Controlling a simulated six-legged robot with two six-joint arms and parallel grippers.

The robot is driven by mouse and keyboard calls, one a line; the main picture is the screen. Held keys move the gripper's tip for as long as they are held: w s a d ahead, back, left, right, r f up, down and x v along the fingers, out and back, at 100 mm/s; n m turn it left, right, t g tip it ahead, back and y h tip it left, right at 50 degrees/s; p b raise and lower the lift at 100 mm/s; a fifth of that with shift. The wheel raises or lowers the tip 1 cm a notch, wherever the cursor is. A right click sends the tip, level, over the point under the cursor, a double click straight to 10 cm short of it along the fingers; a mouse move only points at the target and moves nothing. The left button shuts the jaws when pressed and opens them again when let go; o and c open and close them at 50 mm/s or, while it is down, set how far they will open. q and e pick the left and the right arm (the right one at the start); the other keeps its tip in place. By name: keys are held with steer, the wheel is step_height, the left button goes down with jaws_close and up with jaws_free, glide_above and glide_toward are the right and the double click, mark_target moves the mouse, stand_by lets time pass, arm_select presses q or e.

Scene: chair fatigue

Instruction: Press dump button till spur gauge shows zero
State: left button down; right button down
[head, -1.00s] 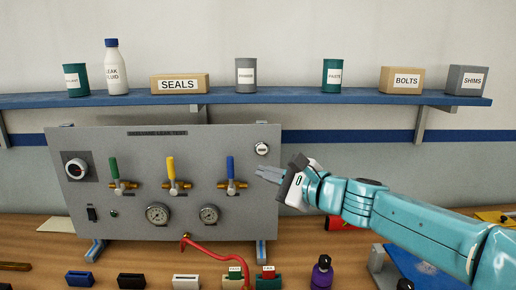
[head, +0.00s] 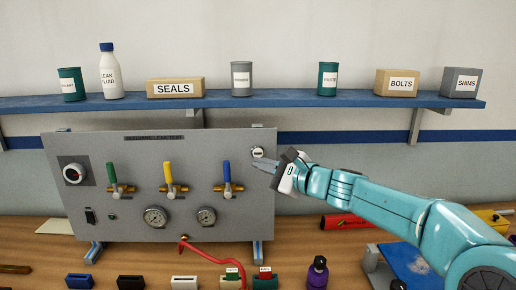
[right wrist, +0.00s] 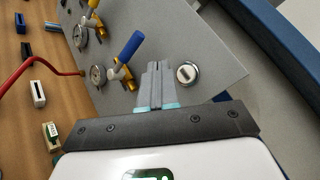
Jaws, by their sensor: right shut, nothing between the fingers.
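A grey test panel (head: 130,222) stands on the bench. The round white button (head: 257,152) is at its upper right corner and also shows in the right wrist view (right wrist: 187,74). Two round gauges sit low on the panel, a left gauge (head: 155,217) and a right gauge (head: 206,216). Their needles and labels are too small to read, so I cannot tell which is the spur gauge. My right gripper (head: 256,164) is shut and empty. Its tips are just below the button in the head view and beside it in the wrist view; contact is not evident. My left gripper is not in view.
Green (head: 112,174), yellow (head: 168,172) and blue (head: 227,174) valve handles stick out from the panel. A red hose (head: 215,250) curves out below it. A blue shelf (head: 300,101) with cans and boxes runs above. Small blocks line the bench front.

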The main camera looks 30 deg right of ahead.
mark_target(258, 153)
steer(key=shift+w+d+p, duration=0.15)
steer(key=shift+w+d, duration=0.25)
steer(key=shift+w, duration=0.2)
steer(key=shift+w+d+p, duration=0.15)
steer(key=shift+w+d, duration=0.25)
steer(key=shift+w, duration=0.2)
stand_by(1.2)
steer(key=shift+w+d, duration=0.2)
steer(key=shift+w, duration=0.2)
steer(key=shift+w+d, duration=0.2)
steer(key=shift+w, duration=0.05)
stand_by(0.6)
steer(key=shift+s+a+b, duration=0.45)
steer(key=shift+s+b, duration=0.05)
steer(key=shift+s, duration=0.15)
